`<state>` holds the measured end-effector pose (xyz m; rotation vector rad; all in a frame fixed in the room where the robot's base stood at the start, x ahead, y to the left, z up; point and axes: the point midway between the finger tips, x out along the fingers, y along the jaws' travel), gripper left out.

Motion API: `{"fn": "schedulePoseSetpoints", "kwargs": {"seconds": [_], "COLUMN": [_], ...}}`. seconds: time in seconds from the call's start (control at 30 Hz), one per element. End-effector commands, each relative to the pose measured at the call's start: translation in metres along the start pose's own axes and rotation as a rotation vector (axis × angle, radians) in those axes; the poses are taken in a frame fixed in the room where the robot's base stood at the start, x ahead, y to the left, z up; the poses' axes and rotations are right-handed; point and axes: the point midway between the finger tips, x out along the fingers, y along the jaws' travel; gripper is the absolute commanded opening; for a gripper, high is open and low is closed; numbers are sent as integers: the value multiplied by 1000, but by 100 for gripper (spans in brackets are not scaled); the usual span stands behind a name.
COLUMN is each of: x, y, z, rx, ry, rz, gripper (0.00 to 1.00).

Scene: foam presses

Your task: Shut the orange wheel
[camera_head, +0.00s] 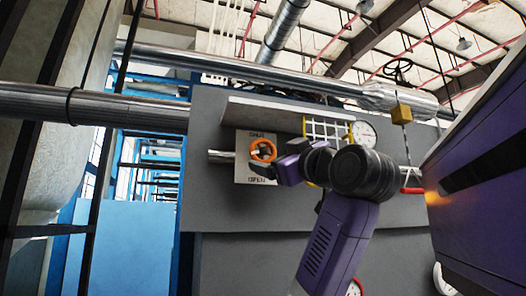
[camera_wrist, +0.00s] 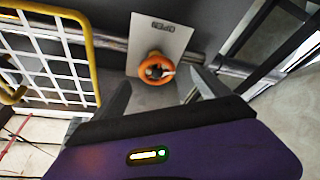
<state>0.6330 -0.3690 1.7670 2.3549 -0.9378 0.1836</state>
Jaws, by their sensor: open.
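The orange wheel (camera_head: 263,150) is a small ring-shaped handle on a pale plate (camera_head: 243,176) marked SHUT at the top and OPEN at the bottom. In the head view my gripper (camera_head: 270,170) is at the wheel's lower right, close to it. In the wrist view the orange wheel (camera_wrist: 156,68) lies ahead, between and beyond the two dark fingertips of my gripper (camera_wrist: 160,88). The fingers are spread apart with nothing between them. I cannot tell whether a finger touches the wheel.
A horizontal metal pipe (camera_head: 220,156) runs behind the plate. A yellow-framed white grid (camera_head: 328,130) stands right of the plate, near my wrist; it also shows at left in the wrist view (camera_wrist: 52,50). A pale shelf (camera_head: 265,113) juts out above. A round gauge (camera_head: 363,134) sits farther right.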

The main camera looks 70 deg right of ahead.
Motion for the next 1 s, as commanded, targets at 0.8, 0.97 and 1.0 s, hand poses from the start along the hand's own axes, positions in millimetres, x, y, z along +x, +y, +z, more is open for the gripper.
{"fn": "schedulePoseSetpoints", "kwargs": {"seconds": [0.8, 0.97, 1.0], "x": [74, 74, 74], "y": [7, 7, 7], "z": [-8, -7, -7], "rx": [-7, -7, -7], "ry": [3, 3, 3], "rz": [4, 4, 4], "gripper": [86, 86, 86]}}
